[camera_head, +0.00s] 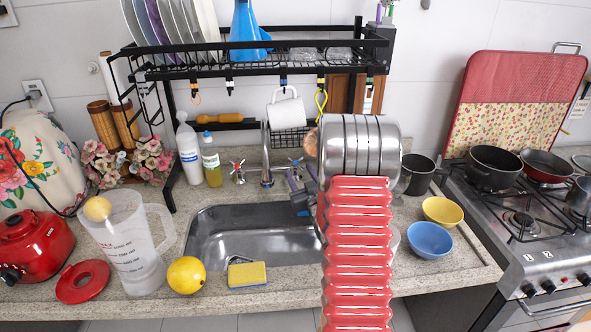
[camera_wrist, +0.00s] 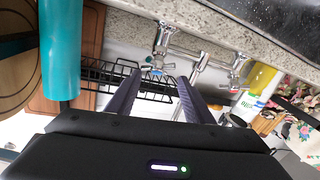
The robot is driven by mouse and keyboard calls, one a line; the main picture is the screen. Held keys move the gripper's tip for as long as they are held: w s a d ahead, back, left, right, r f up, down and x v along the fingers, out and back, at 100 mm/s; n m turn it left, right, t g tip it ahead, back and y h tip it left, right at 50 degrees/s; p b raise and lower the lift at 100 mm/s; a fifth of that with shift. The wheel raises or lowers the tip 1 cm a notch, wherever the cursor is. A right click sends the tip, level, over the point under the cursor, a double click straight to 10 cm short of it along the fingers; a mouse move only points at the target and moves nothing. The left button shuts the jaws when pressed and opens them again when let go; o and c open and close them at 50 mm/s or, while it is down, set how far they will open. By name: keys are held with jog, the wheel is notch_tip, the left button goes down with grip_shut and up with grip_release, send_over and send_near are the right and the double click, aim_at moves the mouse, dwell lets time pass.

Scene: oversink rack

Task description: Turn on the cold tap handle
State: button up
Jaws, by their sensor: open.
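The cold tap handle, a chrome cross handle with a blue mark, shows in the wrist view (camera_wrist: 158,66), which looks upside down. In the head view this handle (camera_head: 296,163) stands right of the spout, close to my gripper and partly hidden. My gripper (camera_head: 302,196) is over the sink's right side in the head view. In the wrist view its two dark fingers (camera_wrist: 157,90) are apart with nothing between them, and the cold handle lies just beyond their tips. I cannot tell whether they touch it. The other handle (camera_head: 237,173) is left of the chrome spout (camera_head: 267,165).
The steel sink (camera_head: 225,240) lies below the taps. A black rack (camera_head: 255,68) with a hanging white mug (camera_head: 286,108) is above. Bottles (camera_head: 211,160) stand left of the taps. My red and silver arm hides the counter on the right.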

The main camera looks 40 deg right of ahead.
aim_at(294, 166)
jog(key=shift+x, duration=1.9)
jog(key=c, duration=0.9)
jog(key=shift+a+f, duration=0.15)
jog(key=shift+c, duration=1.2)
